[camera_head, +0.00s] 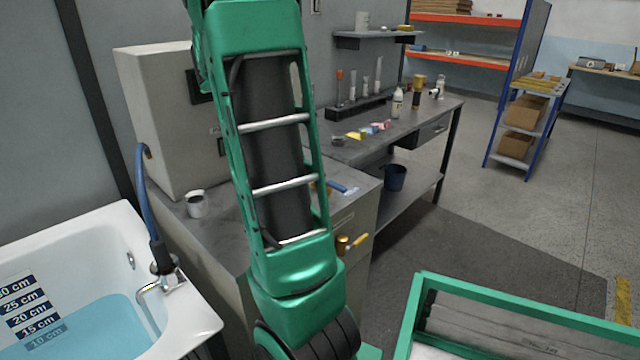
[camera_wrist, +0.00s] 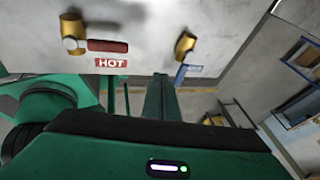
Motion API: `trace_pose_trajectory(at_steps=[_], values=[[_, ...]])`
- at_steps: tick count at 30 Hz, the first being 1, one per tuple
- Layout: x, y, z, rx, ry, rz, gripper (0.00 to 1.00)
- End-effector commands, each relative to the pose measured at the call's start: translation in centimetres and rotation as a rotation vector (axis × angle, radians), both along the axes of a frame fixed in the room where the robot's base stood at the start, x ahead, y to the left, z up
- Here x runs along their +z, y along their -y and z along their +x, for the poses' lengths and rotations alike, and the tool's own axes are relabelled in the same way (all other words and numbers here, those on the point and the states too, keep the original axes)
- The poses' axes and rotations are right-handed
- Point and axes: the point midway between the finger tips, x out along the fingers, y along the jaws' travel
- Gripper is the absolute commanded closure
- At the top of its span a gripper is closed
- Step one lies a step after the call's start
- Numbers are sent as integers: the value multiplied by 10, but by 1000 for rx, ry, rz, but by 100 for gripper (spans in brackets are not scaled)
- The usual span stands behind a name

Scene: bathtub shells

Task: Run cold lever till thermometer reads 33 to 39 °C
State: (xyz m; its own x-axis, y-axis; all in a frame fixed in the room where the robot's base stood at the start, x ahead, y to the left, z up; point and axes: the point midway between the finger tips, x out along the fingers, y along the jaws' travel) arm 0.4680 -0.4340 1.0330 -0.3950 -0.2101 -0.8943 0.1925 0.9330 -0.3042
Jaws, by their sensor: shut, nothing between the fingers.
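In the wrist view the cold lever, a brass valve (camera_wrist: 184,44) with a blue handle (camera_wrist: 181,74), is on a grey panel at upper right. The hot lever, a brass valve (camera_wrist: 73,32) with a red handle (camera_wrist: 107,46), is at upper left above a HOT label. The bathtub (camera_head: 205,318) holds blue water (camera_head: 105,330). No thermometer reading is visible.
A curved spout (camera_head: 158,286) with a blue hose stands at the tub's rim. A bench (camera_head: 425,118) with bottles stands behind.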

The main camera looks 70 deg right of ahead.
Motion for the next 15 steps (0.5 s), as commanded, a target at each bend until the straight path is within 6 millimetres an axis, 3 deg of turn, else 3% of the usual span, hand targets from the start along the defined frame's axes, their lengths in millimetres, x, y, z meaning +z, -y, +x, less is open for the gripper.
trace_pose_trajectory(at_steps=[6,15], values=[[8,-28,7,41,-124,-87,100],[0,-28,-3,43,-152,-108,100]])
